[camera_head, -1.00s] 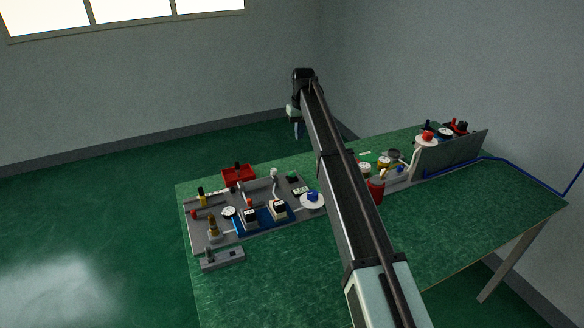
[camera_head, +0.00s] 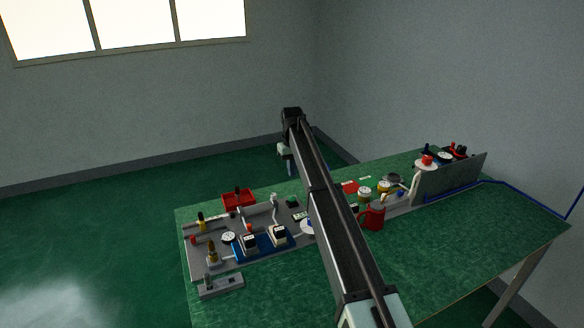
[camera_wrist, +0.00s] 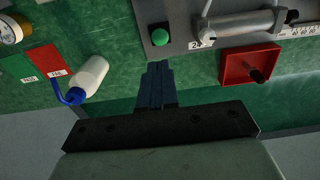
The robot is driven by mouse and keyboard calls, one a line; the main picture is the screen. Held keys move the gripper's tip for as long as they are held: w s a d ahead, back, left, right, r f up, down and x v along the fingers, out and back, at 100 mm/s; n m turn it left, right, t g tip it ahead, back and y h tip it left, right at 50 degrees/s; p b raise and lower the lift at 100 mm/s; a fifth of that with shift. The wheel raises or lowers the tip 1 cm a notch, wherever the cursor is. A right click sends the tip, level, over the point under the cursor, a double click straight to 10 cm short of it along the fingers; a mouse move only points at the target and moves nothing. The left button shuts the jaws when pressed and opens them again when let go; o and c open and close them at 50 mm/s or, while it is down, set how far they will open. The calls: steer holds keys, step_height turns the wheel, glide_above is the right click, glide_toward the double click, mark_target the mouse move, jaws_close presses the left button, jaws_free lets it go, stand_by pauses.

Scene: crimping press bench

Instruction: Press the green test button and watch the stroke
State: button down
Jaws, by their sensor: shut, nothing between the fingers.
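The green test button (camera_wrist: 160,36) is a round green cap on a grey plate in the wrist view. It shows small on the bench in the head view (camera_head: 292,203). My gripper (camera_wrist: 154,66) is shut and empty, its dark blue fingers together. In the wrist view the fingertips lie just below the button, with a visible gap. In the head view my gripper (camera_head: 291,168) hangs beyond the bench's far edge, above the button in the picture. The button's cap is unobstructed in the wrist view.
A red tray (camera_wrist: 250,66) with a dark knob and a grey cylinder (camera_wrist: 240,25) lie right of the button. A white bottle with a blue nozzle (camera_wrist: 90,76) and a red card (camera_wrist: 50,60) lie left. A red jug (camera_head: 372,217) stands near my arm.

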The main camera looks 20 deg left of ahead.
mark_target(292, 198)
step_height(292, 198, down, 10)
steer(key=shift+f, duration=0.1)
stand_by(0.4)
